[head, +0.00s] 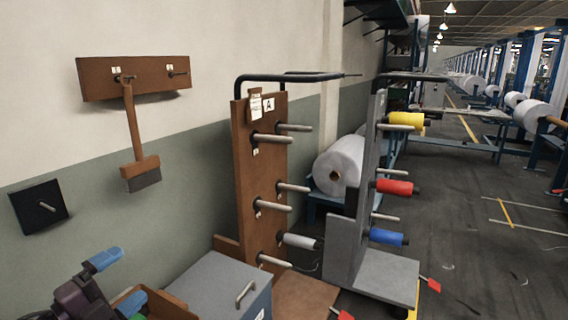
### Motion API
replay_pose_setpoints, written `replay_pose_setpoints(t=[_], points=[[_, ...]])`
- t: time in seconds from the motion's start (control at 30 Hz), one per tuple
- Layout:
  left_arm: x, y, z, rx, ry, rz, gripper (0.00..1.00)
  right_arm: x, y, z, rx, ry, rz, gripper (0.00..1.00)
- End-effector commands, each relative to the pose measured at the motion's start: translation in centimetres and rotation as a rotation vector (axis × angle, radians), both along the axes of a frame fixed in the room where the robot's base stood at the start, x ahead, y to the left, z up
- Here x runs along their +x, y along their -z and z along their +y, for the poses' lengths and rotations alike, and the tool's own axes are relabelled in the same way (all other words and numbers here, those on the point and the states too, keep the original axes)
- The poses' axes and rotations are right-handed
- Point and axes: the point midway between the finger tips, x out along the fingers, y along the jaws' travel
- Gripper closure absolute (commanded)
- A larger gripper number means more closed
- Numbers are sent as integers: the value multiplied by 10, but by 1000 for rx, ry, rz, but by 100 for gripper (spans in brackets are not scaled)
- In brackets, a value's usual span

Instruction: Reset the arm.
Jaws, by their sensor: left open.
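My left gripper (119,281) is at the bottom left of the head view. Its two blue fingertips are apart and nothing shows between them. It is in front of the wall, left of a grey box (222,284) with a handle. The rest of my left arm is mostly cut off by the frame's edge. My right gripper is not in view.
A brown peg rack (262,190) stands near a grey rack (372,190) holding yellow (408,120), red (395,187) and blue (388,237) spools. A brush (137,140) hangs from a wall board (110,80). The floor at right has free room.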

Motion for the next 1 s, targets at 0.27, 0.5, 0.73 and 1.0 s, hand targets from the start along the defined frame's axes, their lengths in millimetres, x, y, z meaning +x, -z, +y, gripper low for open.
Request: replay_pose_setpoints(t=[0.27,0.5,0.73,1.0], points=[[-41,121,29,-458,-362,430,0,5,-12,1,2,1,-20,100],[-117,216,14,-804,-569,769,0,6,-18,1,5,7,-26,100],[-193,266,-13,-1037,-708,921,0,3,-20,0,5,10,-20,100],[-237,285,-19,-1094,-792,977,0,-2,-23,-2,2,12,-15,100]])
